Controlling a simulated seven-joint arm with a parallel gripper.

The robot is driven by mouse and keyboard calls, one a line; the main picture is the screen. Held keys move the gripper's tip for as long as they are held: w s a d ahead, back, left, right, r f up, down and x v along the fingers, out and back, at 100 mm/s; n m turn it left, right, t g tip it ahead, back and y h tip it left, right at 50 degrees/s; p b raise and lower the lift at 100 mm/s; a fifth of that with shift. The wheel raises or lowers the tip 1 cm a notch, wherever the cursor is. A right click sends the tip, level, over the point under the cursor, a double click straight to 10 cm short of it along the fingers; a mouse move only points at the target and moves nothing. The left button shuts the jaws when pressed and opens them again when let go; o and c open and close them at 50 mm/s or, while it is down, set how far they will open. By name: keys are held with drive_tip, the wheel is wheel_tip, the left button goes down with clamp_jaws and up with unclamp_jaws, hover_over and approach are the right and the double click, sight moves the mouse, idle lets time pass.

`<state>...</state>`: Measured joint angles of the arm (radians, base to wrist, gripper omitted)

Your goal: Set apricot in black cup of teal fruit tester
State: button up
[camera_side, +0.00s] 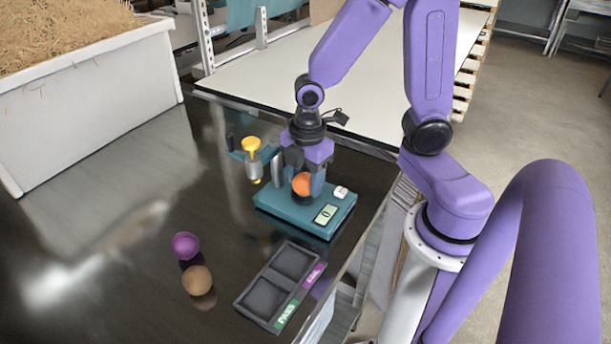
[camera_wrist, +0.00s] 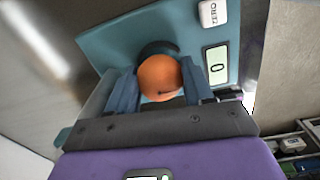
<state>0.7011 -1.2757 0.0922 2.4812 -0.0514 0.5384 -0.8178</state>
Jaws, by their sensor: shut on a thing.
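The apricot (camera_side: 302,183) is a round orange fruit, held low over the teal fruit tester (camera_side: 336,226). My gripper (camera_wrist: 160,82) is shut on it, with one blue finger on each side in the wrist view. The apricot also shows in the wrist view (camera_wrist: 160,78). The black cup (camera_wrist: 157,48) shows as a dark curved rim just beyond the apricot, largely hidden by it. I cannot tell whether the apricot touches the cup. The tester (camera_wrist: 112,42) has a display reading 0 and a white ZERO button.
A yellow-topped plunger (camera_side: 252,145) stands left of my gripper. A dark tray (camera_side: 264,299) with two empty compartments and PASS and FAIL labels lies in front. A purple fruit (camera_side: 186,245) and a brown fruit (camera_side: 198,280) rest on the dark table. A straw-filled white crate (camera_side: 100,95) stands back left.

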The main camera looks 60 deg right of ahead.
drive_tip(key=shift+f, duration=0.35)
idle(1.1)
drive_tip(key=o, duration=1.1)
drive_tip(key=shift+r, duration=4)
drive_tip(key=s+m, duration=0.1)
drive_tip(key=s, duration=0.3)
drive_tip(key=s+a+m, duration=0.1)
drive_tip(key=s, duration=0.3)
drive_tip(key=s+a+m, duration=0.1)
drive_tip(key=s, duration=0.4)
drive_tip(key=shift+s+r+m, duration=0.1)
drive_tip(key=shift+m, duration=0.3)
